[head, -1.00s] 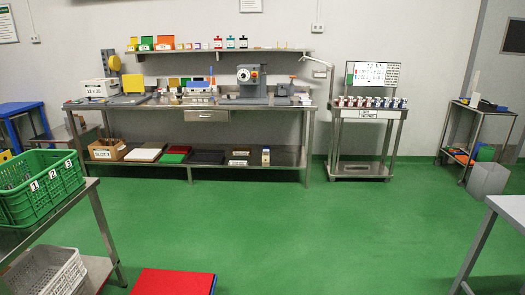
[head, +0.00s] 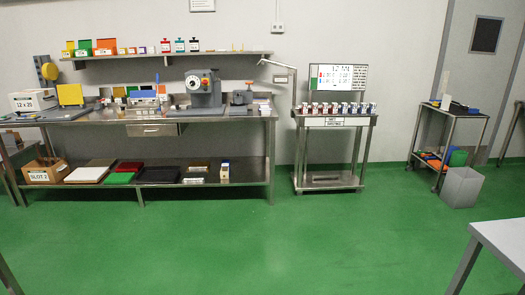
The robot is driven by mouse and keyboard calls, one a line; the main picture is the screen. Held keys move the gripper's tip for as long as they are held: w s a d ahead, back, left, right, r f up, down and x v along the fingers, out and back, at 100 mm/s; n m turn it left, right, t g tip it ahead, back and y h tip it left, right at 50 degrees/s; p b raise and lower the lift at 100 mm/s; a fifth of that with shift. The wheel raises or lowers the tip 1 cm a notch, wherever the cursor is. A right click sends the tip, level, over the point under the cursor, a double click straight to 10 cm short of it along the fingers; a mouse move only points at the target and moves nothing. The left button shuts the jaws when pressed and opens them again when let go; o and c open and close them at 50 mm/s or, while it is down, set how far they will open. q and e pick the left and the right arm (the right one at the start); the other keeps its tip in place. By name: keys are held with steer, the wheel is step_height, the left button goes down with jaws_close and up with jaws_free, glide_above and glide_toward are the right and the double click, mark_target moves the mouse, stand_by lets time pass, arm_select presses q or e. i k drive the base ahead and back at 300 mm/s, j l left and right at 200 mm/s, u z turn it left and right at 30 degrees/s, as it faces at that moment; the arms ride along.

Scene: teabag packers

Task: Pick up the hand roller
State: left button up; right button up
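I cannot make out a hand roller in the head view; things on the far workbench (head: 230,120) are too small to tell. On that bench stand a grey machine with a dial (head: 203,90), a smaller grey device (head: 243,97) to its right and a white box marked 12 x 25 (head: 33,101) at the left. Neither of my grippers is in view.
A steel cart with a row of small tins (head: 335,121) stands right of the bench. A dark-topped trolley (head: 452,110) and a grey bin (head: 462,187) are farther right. A grey table (head: 505,236) juts in at lower right. The green floor (head: 290,245) between is clear.

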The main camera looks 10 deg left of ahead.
mark_target(124, 101)
steer(key=i+j+u, duration=0.1)
steer(key=i+u, duration=0.2)
steer(key=i, duration=0.7)
steer(key=i+l+u, duration=0.1)
steer(key=i+u, duration=0.2)
steer(key=i, duration=0.65)
steer(key=i+u, duration=0.25)
steer(key=i, duration=0.25)
steer(key=i+u, duration=0.2)
steer(key=i, duration=0.35)
steer(key=i+l+u, duration=0.25)
steer(key=i, duration=0.25)
steer(key=i+l+u, duration=0.2)
steer(key=i, duration=0.3)
steer(key=i+j+u, duration=0.3)
steer(key=i+u, duration=0.15)
steer(key=i, duration=0.2)
steer(key=i+u, duration=0.45)
steer(key=i, duration=0.25)
steer(key=i+l+u, duration=0.1)
steer(key=i+u, duration=0.35)
steer(key=i, duration=0.25)
steer(key=i+z, duration=0.3)
steer(key=i, duration=1.1)
steer(key=z, duration=1.35)
